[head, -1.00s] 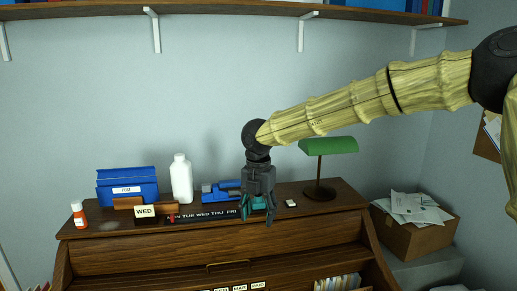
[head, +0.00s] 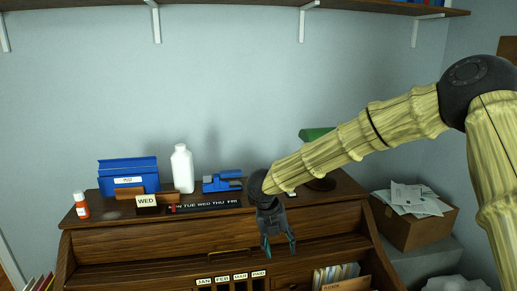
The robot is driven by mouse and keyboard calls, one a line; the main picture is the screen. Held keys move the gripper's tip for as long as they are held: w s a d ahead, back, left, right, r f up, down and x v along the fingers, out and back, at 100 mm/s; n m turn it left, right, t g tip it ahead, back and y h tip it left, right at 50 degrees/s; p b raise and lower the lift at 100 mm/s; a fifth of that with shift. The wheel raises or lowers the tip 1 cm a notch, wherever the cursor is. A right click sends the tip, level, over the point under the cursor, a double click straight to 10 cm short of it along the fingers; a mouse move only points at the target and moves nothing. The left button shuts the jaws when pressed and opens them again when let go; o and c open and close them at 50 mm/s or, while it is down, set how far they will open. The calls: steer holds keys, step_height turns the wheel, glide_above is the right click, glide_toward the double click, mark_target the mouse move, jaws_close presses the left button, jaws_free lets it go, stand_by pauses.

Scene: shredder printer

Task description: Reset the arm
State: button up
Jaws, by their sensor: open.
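My gripper (head: 279,250) hangs at the end of my arm, pointing down, in front of the right part of the wooden desk (head: 150,238). Its dark teal fingers are apart, with nothing between them.
On the desk top stand an orange bottle (head: 81,208), a blue box (head: 128,174), a white bottle (head: 182,170), a blue stapler-like object (head: 222,182), a WED block (head: 147,201) and a weekday strip (head: 207,205). A carton of papers (head: 412,228) is at right. A shelf (head: 230,4) runs above.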

steer(key=s+d+f+n+t+h, duration=0.1)
steer(key=s+d+f+n, duration=0.3)
steer(key=f+n, duration=0.3)
steer(key=s+d+f+n+t, duration=0.1)
steer(key=s+d+f+n, duration=0.3)
steer(key=f, duration=0.6)
steer(key=s+d+f+n+t+h, duration=0.1)
steer(key=s+d+f+n, duration=0.3)
steer(key=f+n, duration=0.3)
steer(key=s+d+f+n+g+y, duration=0.15)
steer(key=s+f+n, duration=0.35)
steer(key=s, duration=0.6)
steer(key=s+d+f+n+g+y, duration=0.1)
steer(key=s+d+f+n+y, duration=0.15)
steer(key=s+n, duration=0.65)
steer(key=s+d+f+n+g+y, duration=0.15)
steer(key=s+f+n, duration=0.25)
steer(key=s, duration=0.9)
step_height(320, 180, down, 14)
steer(key=a+b, duration=0.1)
steer(key=b, duration=1.3)
steer(key=shift+h, duration=0.45)
